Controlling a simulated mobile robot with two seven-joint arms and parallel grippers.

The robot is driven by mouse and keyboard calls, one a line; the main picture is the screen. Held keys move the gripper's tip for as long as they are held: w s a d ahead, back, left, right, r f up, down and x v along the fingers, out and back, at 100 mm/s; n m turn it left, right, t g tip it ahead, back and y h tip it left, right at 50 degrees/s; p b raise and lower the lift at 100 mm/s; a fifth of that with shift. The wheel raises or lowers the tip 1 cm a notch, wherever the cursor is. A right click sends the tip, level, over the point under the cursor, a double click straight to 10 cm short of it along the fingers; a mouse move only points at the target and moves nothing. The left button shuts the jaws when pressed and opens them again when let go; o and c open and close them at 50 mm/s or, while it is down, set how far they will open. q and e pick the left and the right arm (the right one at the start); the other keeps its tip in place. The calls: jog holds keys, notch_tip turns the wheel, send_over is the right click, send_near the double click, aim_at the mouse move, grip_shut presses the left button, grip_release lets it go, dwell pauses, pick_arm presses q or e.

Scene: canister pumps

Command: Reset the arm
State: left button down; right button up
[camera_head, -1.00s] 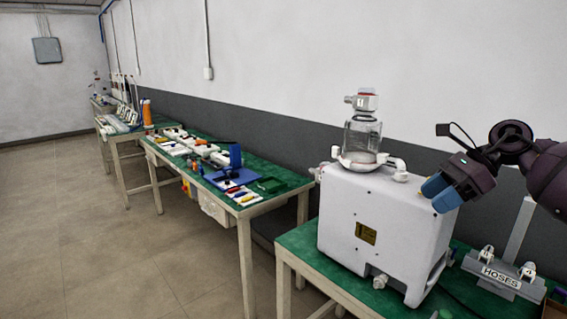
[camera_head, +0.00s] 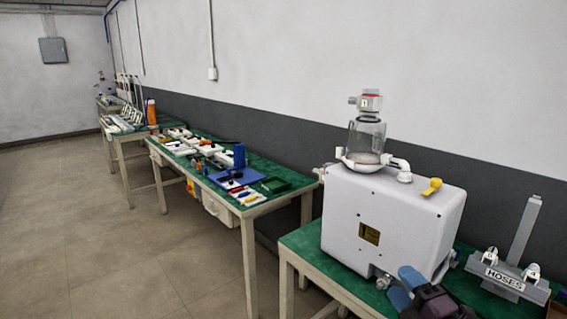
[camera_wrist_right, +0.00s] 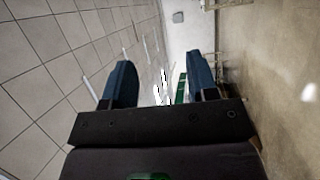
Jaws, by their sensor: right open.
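My right gripper (camera_head: 405,288) is low at the bottom right of the head view, in front of the white pump unit's lower front. Its blue fingers are apart and nothing shows between them; the right wrist view shows the open fingers (camera_wrist_right: 160,85) too. The white pump unit (camera_head: 385,215) stands upright on the near green-topped table. A clear glass canister (camera_head: 365,140) sits on its top, and a yellow knob (camera_head: 432,187) shows at its top right. My left gripper is not in view.
A grey rack labelled HOSES (camera_head: 505,277) stands right of the pump on the near table (camera_head: 312,253). A second table (camera_head: 285,172) holds a blue holder (camera_head: 237,178) and several small parts. Grey floor (camera_head: 110,240) lies open to the left.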

jog(key=s+d+f+m+g+h, duration=0.35)
jog(key=s+f+m+g, duration=0.25)
jog(key=s+f+m, duration=0.45)
jog(key=s+d+f+m+g+h, duration=0.2)
jog(key=s+f+m+g+h, duration=0.4)
jog(key=s, duration=0.7)
jog(key=s+a+f+m+g+y, duration=0.15)
jog(key=s+m+g, duration=0.25)
jog(key=s, duration=0.7)
jog(key=w+f+t+y, duration=0.1)
jog(key=w+f+t, duration=0.7)
jog(key=w, duration=0.1)
jog(key=shift+f+n+t, duration=0.2)
jog(key=shift+n+t, duration=0.1)
jog(key=shift+n, duration=0.05)
jog(key=shift+a, duration=0.1)
